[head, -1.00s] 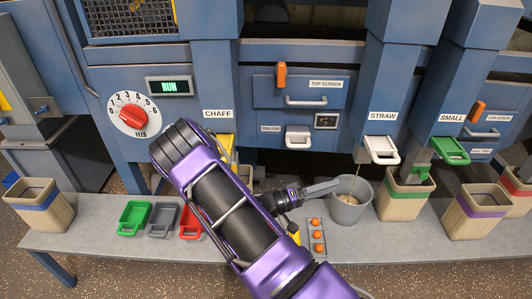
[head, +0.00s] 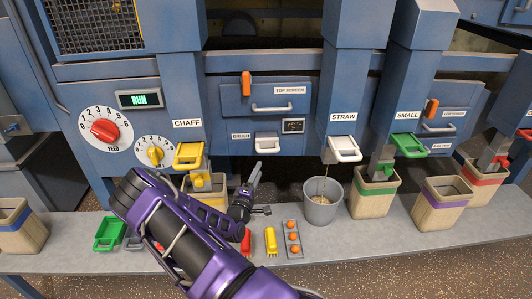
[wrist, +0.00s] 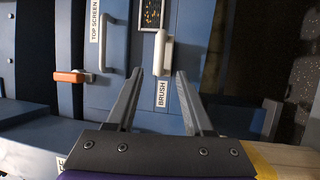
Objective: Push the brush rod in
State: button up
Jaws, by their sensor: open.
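The brush rod's white handle (head: 267,142) shows on the blue machine front, right of the BRUSH label (head: 241,135). In the wrist view, the white handle (wrist: 163,53) stands off the panel beyond my fingertips, just above the BRUSH label (wrist: 161,93). How far the rod sticks out is hard to tell. My gripper (head: 256,171) is below and slightly left of the handle in the head view, pointing up toward the panel. In the wrist view my gripper (wrist: 158,74) is open and empty, its fingers apart and not visibly touching the handle.
The TOP SCREEN drawer (head: 290,97) with an orange latch (head: 246,84) is above the brush handle. A grey bucket (head: 322,203) stands on the bench to the right, near the STRAW chute (head: 345,148). A yellow CHAFF gate (head: 188,155) is left.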

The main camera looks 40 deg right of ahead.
aim_at(267, 151)
jog(key=b+x, duration=0.1)
jog(key=x, duration=1)
grip_shut()
jog(key=shift+r, duration=0.1)
dwell(1.0)
